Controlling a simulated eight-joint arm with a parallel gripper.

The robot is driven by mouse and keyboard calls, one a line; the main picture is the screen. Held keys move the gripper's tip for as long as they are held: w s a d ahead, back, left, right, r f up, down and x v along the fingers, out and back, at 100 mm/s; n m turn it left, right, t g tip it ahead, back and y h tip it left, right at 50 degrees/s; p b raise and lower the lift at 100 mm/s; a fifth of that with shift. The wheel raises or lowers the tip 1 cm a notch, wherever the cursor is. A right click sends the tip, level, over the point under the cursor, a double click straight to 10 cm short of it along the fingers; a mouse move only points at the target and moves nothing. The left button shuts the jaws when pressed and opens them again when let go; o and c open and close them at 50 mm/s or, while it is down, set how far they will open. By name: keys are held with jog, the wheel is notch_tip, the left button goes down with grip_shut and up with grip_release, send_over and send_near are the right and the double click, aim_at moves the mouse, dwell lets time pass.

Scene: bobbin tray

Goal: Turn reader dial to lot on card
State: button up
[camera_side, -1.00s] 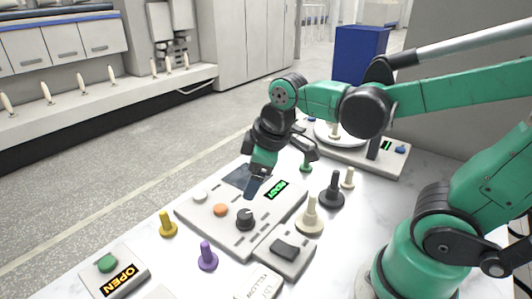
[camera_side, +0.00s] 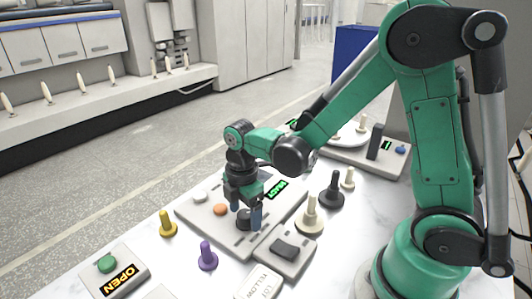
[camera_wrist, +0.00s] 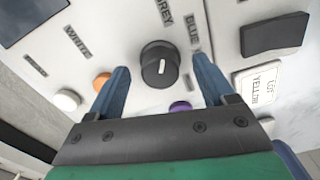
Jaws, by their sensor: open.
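The reader (camera_side: 238,245) is a pale panel with a green READY display (camera_side: 277,189). Its black dial (camera_wrist: 159,67) has a short white mark, seen upright in the wrist view, roughly toward the GREY label (camera_wrist: 164,12). WHITE (camera_wrist: 77,39) and BLUE (camera_wrist: 194,35) labels lie either side; other labels are too small or partly hidden to read. The card (camera_wrist: 258,84) reads LOT YELLOW; it also lies at the front edge in the side view (camera_side: 259,283). My gripper (camera_wrist: 160,64) is open, its blue fingers apart either side of the dial, with visible gaps.
An orange button (camera_side: 220,209) and white button (camera_side: 200,197) sit left of the dial. A black rocker box (camera_side: 285,250) stands close right. Yellow (camera_side: 167,226), purple (camera_side: 207,258), cream (camera_side: 310,217) and black (camera_side: 332,192) bobbins stand around the reader. An OPEN box (camera_side: 118,280) is front left.

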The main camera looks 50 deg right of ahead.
jog(key=shift+f, duration=0.25)
grip_shut()
